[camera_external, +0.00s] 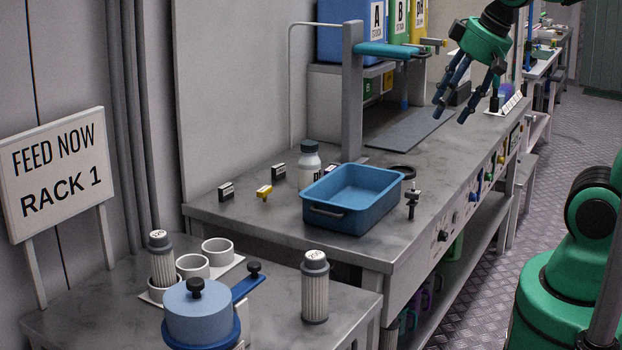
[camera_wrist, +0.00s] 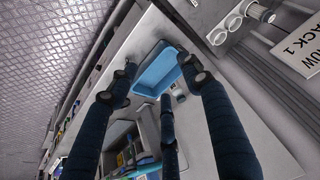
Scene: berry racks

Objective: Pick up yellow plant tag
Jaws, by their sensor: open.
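A small yellow plant tag (camera_external: 264,192) stands on the grey bench top, left of the blue tub in the external view. I cannot make it out in the wrist view. My gripper (camera_external: 462,111) is high above the far right part of the bench, well away from the tag. Its dark blue fingers are spread apart and nothing shows between them. The fingers also fill much of the wrist view (camera_wrist: 155,90).
The blue tub (camera_external: 326,215) stands on the bench (camera_external: 232,217), beside a white bottle (camera_external: 309,167). Black-and-white tags (camera_external: 226,192) stand near the yellow one. A post with a teal arm (camera_external: 385,50) rises between my gripper and the wall.

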